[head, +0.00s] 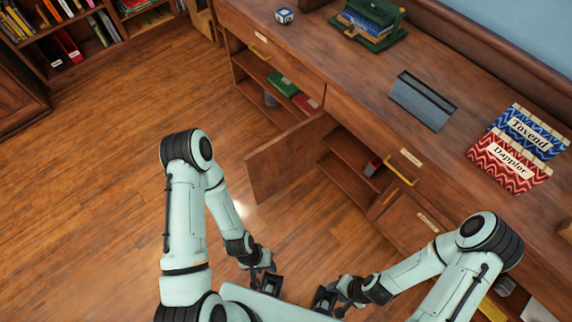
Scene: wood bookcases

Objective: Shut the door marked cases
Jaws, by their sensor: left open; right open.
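A wooden cabinet door (287,160) stands swung open, jutting out from the cabinet front over the floor. No label shows on the face I see, so I cannot read whether it is marked cases. Behind it is an open compartment (350,180) with a shelf. My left gripper (268,284) is open and empty, low in the view, below the door and apart from it. My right gripper (326,299) is open and empty, to the right of the left one, and also apart from the door. Small labels on the drawer fronts are too small to read.
The long wooden counter (340,85) holds a dark grey holder (423,99), patterned books (510,160), a green book stand (370,25) and a small cube clock (284,15). Yellow handles (400,171) stick out from its front. The wood floor (110,170) at left is clear.

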